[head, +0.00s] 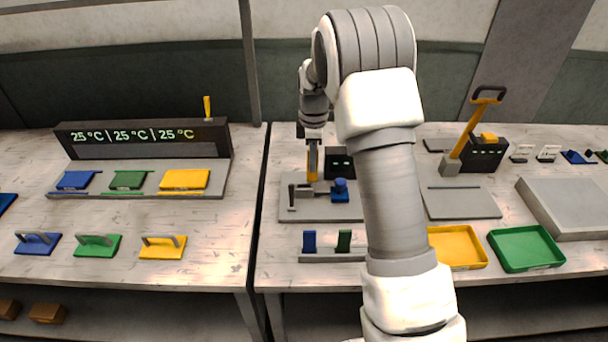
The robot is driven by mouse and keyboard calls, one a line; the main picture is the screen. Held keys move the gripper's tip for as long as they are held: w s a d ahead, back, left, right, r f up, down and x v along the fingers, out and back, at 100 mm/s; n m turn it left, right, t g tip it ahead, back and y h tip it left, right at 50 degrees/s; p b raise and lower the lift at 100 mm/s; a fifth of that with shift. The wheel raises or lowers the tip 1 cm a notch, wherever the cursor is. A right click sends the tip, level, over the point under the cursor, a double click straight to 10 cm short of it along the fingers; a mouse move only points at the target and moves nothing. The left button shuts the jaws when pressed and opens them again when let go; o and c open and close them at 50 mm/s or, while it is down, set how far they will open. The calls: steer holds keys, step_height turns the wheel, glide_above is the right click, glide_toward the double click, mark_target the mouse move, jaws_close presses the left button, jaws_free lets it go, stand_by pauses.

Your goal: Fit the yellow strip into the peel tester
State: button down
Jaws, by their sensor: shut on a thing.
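My gripper (313,143) is above the back part of the right table, pointing down. It is shut on the yellow strip (313,166), which hangs upright below the fingers. Below it is a bench device with a grey base plate (318,212), a grey clamp-like part, a blue knob (341,190) and a dark box with small green lights (340,163). This looks like the peel tester. The strip's lower end is just above or behind the grey clamp part; I cannot tell whether they touch. A rack (318,257) in front holds upright blue (309,241) and green (344,240) strips.
My arm hides part of the table right of the device. Further right are a yellow-levered device (462,143), a yellow tray (458,247), a green tray (525,249) and a grey slab (570,205). A temperature-display station (143,140) and coloured handled plates stand on the left table.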

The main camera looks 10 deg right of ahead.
mark_target(310, 177)
steer(key=shift+w+a+f+p, duration=0.1)
steer(key=shift+a+f, duration=0.25)
steer(key=shift+f, duration=0.55)
steer(key=shift+w+a+f+p, duration=0.1)
steer(key=shift+a+f, duration=0.25)
steer(key=shift+f, duration=0.55)
steer(key=shift+w+a+f+p, duration=0.1)
steer(key=shift+a+f, duration=0.25)
steer(key=shift+f, duration=0.55)
steer(key=shift+f, duration=0.2)
steer(key=c, duration=1)
jaws_free()
steer(key=shift+r, duration=0.1)
